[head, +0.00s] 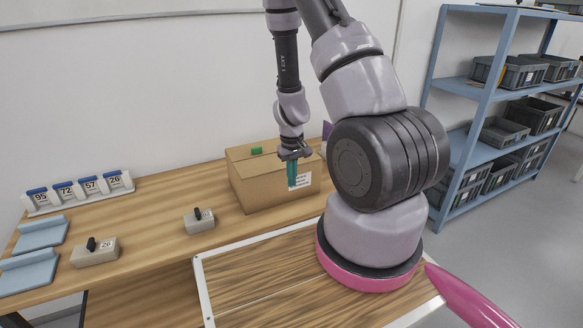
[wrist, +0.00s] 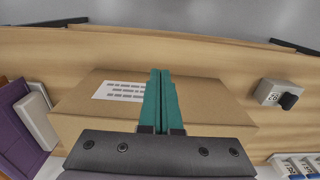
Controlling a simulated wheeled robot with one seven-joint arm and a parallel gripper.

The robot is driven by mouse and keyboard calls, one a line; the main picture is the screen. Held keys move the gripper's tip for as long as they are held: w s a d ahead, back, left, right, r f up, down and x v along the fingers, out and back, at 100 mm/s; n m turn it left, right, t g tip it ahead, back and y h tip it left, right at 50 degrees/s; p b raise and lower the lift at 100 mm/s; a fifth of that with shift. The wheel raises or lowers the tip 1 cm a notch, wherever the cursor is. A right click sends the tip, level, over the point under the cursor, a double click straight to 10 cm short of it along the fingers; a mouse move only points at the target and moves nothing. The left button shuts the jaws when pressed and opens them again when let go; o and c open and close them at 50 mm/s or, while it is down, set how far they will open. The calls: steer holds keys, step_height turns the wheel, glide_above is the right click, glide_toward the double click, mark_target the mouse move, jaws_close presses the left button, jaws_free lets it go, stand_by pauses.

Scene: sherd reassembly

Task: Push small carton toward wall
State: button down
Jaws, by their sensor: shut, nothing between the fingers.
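A brown cardboard carton (head: 262,190) with a white printed label (head: 300,181) stands on the wooden bench near the wall. It also shows in the wrist view (wrist: 215,105), spread behind the fingers, with its label (wrist: 121,91) left of them. My gripper (head: 292,184) points down, its two teal fingers shut together with nothing between them. In the wrist view the fingers (wrist: 160,75) cross over the carton. I cannot tell whether they touch it.
A grey block with a black knob (head: 199,221) sits left of the carton; another (head: 94,253) lies farther left. Numbered holders (head: 78,193) and blue trays (head: 37,235) are at the bench's left end. A purple object (wrist: 22,125) is on the carton's other side. Shelving (head: 480,105) stands right.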

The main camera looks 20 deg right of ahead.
mark_target(270, 151)
steer(key=shift+w+a+f, duration=0.1)
steer(key=shift+w+f, duration=0.25)
steer(key=shift+w, duration=0.3)
steer(key=shift+w+d+f, duration=0.1)
steer(key=shift+w+f, duration=0.25)
steer(key=shift+w, duration=0.35)
steer(key=shift+w+a+f, duration=0.1)
steer(key=shift+w+f, duration=0.25)
steer(key=shift+w, duration=0.3)
steer(key=w, duration=1.4)
steer(key=shift+w+a, duration=0.25)
